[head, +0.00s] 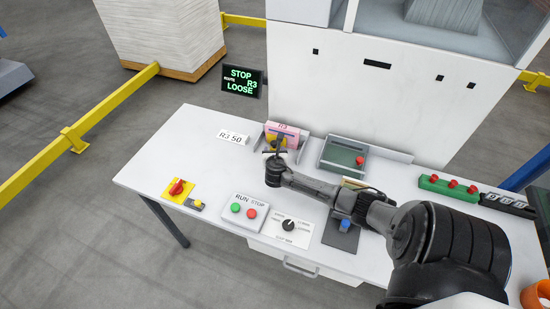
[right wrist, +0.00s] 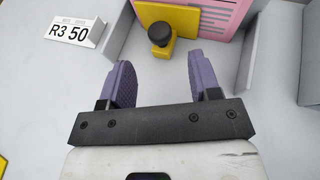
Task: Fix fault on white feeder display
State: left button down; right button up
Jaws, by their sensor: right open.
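The black display (head: 240,81) behind the table shows "STOP ROUTE R3 LOOSE" in green letters. A pink stack marked R3 (head: 291,132) stands in a grey holder at the table's back, and its pink face with grey lines shows in the right wrist view (right wrist: 225,18). A yellow piece with a dark round knob (right wrist: 161,34) is in front of the pink stack. My right gripper (right wrist: 160,72) is open and empty, with its purple fingers pointing at the knob and apart from it. In the head view my right gripper (head: 276,146) partly hides the holder. My left gripper is not in view.
A white "R3 50" sign (head: 232,138) lies left of the holder. A second grey bay (head: 340,155) has a red knob. In front are a red rotary switch (head: 179,188), RUN/STOP buttons (head: 244,210) and a selector dial (head: 289,227). A green block (head: 440,186) stands right.

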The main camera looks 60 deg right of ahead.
jog(key=v, duration=0.7)
jog(key=shift+a+p, duration=0.15)
jog(key=shift+p, duration=0.3)
